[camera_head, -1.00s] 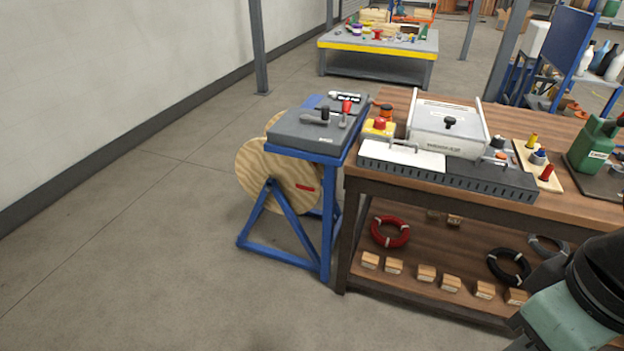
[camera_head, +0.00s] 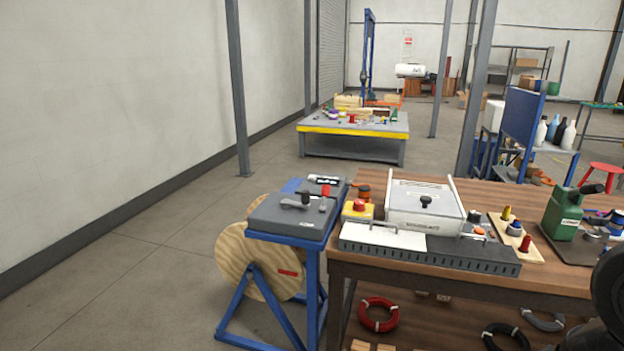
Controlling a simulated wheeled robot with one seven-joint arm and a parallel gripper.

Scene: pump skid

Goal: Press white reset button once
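I cannot make out a white reset button for certain at this size. A wooden board (camera_head: 515,238) on the bench's right half carries small knobs or buttons: a yellow one (camera_head: 507,214), a blue one with a pale top (camera_head: 514,228) and a red one (camera_head: 525,244). A yellow box (camera_head: 357,212) with a red mushroom button (camera_head: 359,204) stands at the bench's left end. Dark parts with small knobs (camera_head: 475,224) sit right of the white lidded case (camera_head: 424,206). My gripper is out of view; only a dark part of my arm shows at the lower right edge.
The wooden bench (camera_head: 470,287) fills the lower right. A dark slotted strip (camera_head: 470,256) with a white plate (camera_head: 383,237) lies along its front edge. A blue stand with a grey top (camera_head: 290,218) adjoins its left end. A green canister (camera_head: 566,212) stands right. Floor at left is clear.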

